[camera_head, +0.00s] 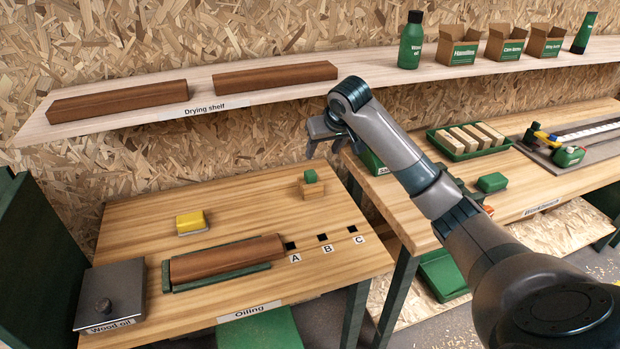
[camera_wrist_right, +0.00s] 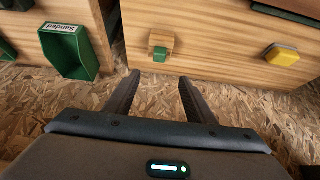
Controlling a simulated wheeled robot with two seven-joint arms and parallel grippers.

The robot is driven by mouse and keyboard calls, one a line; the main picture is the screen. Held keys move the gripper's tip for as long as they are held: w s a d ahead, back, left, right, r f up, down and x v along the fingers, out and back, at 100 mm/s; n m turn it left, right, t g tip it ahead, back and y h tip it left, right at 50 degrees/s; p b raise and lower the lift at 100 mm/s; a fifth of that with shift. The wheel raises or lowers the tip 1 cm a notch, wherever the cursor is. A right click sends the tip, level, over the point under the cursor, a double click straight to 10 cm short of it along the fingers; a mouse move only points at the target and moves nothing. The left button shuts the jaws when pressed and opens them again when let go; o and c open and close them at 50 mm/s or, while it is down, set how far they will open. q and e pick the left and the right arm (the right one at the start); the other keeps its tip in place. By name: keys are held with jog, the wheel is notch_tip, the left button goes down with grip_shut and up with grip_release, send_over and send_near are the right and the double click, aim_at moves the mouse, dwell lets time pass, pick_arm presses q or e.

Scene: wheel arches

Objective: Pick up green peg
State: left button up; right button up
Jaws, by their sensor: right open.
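The green peg (camera_head: 310,176) stands in a small wooden block (camera_head: 312,191) at the back right of the oiling table (camera_head: 140,215). In the right wrist view the green peg (camera_wrist_right: 160,54) and its block (camera_wrist_right: 160,40) show near the top middle, past the fingertips. My right gripper (camera_head: 323,146) is open and empty, above and behind the peg in the head view. Its fingers (camera_wrist_right: 159,80) point toward the peg with a clear gap before it. My left gripper is not in view.
Square black holes marked A (camera_head: 291,246), B (camera_head: 323,237) and C (camera_head: 352,229) lie in front of the block. A yellow sponge-like block (camera_head: 191,222) and a brown board (camera_head: 226,259) lie to the left. The drying shelf (camera_head: 190,103) runs behind; the workbench (camera_head: 420,229) stands right.

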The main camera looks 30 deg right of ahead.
jog(key=p, duration=0.3)
send_near(311, 172)
jog(key=f, duration=0.2)
jog(key=shift+w+f+p, duration=0.3)
jog(key=shift+w+f, duration=0.15)
jog(key=shift+w, duration=0.2)
jog(key=shift+w+f+p, duration=0.45)
jog(key=shift+f+p, duration=0.05)
jog(key=shift+p, duration=0.1)
jog(key=p+x, duration=0.1)
jog(key=x, duration=0.1)
jog(key=shift+w+d+f, duration=0.1)
jog(key=shift+w+f, duration=0.1)
jog(key=shift+w+d+f, duration=0.1)
jog(key=shift+w+f, duration=0.2)
jog(key=shift+f, duration=0.25)
jog(key=c, duration=1.2)
